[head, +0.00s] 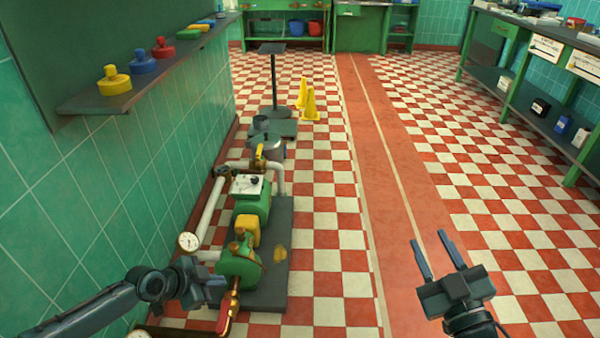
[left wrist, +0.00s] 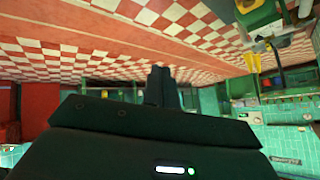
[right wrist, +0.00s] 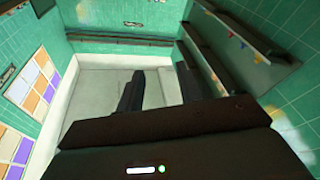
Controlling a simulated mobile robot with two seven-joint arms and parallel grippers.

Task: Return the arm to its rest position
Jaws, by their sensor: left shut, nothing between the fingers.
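My left gripper (head: 220,286) is at the lower left in the head view, beside the green pump (head: 236,262). Its fingers are together and empty in the left wrist view (left wrist: 161,72). From the head view I cannot tell whether it touches the pump. My right gripper (head: 427,237) is over the red floor strip at the lower right, fingers apart with nothing between them. The right wrist view also shows its two spread fingers (right wrist: 160,72).
The pump set on its dark base (head: 270,290) has a red-handled lever (head: 228,312), pipes and a gauge (head: 188,241). A wall shelf (head: 150,85) holds coloured knobbed weights. Yellow cones (head: 310,105) and a stand (head: 274,85) are beyond. The red strip (head: 385,150) is clear.

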